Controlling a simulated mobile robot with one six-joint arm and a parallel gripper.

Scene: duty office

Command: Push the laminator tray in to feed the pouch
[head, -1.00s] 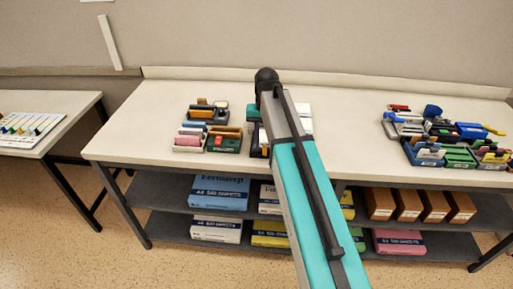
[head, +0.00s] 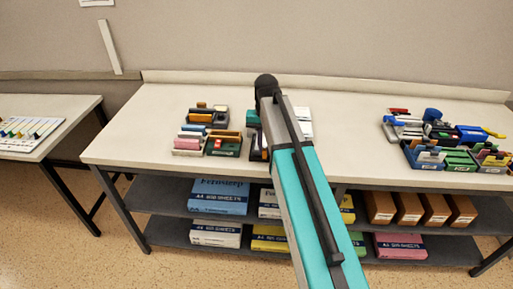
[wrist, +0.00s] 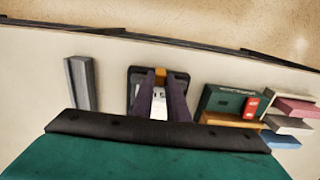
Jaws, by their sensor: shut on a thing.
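In the wrist view, the two purple-dark fingers of my gripper (wrist: 160,88) point at a dark-framed unit (wrist: 135,78). The fingers are shut on a small orange piece (wrist: 159,73) at this unit. A white surface with a dark mark (wrist: 158,104) shows between the fingers. The dark unit probably belongs to the laminator, but I cannot make out a pouch. In the head view, my arm covers most of this spot. Only a dark edge of the unit (head: 256,150) shows left of the arm. The teal housing and black strip at the bottom of the wrist view are mine.
Left of my arm stands a cluster with a green box (head: 224,149) and pink and blue pieces. A pale block (head: 304,122) lies right of the arm. Crowded stationery trays (head: 458,158) stand farther right. The worktop (head: 350,140) between is clear.

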